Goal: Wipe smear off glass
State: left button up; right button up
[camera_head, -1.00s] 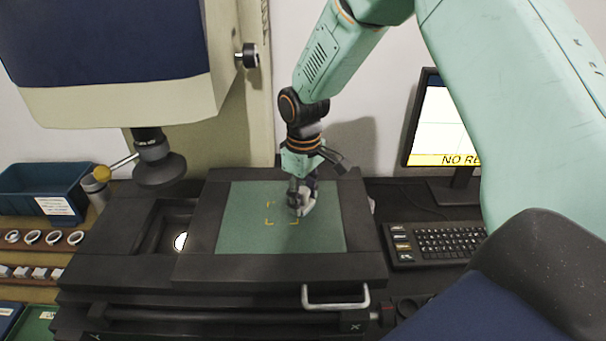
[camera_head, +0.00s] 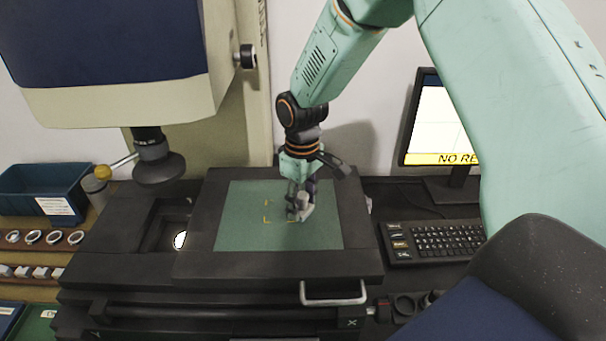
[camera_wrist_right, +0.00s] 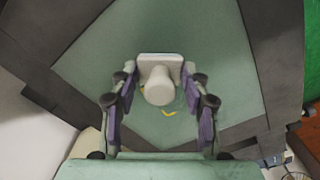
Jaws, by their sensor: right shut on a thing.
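The glass (camera_head: 240,225) is a green-tinted pane with yellow corner marks, set in a dark stage frame (camera_head: 200,262). My right gripper (camera_head: 302,207) is over the glass, right of its middle, pointing down. It is shut on a pale wiper with a round knob, which shows in the right wrist view (camera_wrist_right: 158,86) between the purple-padded fingers (camera_wrist_right: 160,110). The wiper (camera_head: 306,213) is at the glass surface; I cannot tell whether it presses on it. I cannot make out a smear on the glass. My left gripper is out of view.
The microscope head and its lens (camera_head: 158,165) hang at the left. A blue bin (camera_head: 40,192) and several white rings (camera_head: 53,237) sit further left. A monitor (camera_head: 440,120) and keyboard (camera_head: 435,242) stand to the right. A metal handle (camera_head: 334,298) juts out in front.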

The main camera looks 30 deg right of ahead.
aim_at(302, 197)
jog(key=shift+s+a, duration=0.45)
jog(key=shift+s, duration=0.1)
notch_tip(302, 197, up, 2)
jog(key=shift+s+r+p, duration=0.1)
jog(key=shift+r+p, duration=0.15)
jog(key=shift+p, duration=0.6)
jog(key=shift+w+d+r+p, duration=0.25)
jog(key=shift+w+r+p, duration=0.1)
jog(key=shift+r+p, duration=0.35)
jog(key=r+p, duration=0.4)
jog(key=shift+s+a, duration=0.15)
jog(key=shift+s, duration=0.1)
jog(key=shift+w+r+p, duration=0.1)
jog(key=shift+r+p, duration=0.1)
jog(key=shift+p, duration=0.15)
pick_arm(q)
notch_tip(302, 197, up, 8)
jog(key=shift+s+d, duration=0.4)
pick_arm(e)
jog(key=shift+w+f, duration=0.15)
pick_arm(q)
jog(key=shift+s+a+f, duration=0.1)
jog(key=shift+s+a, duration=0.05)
pick_arm(e)
jog(key=shift+s, duration=0.2)
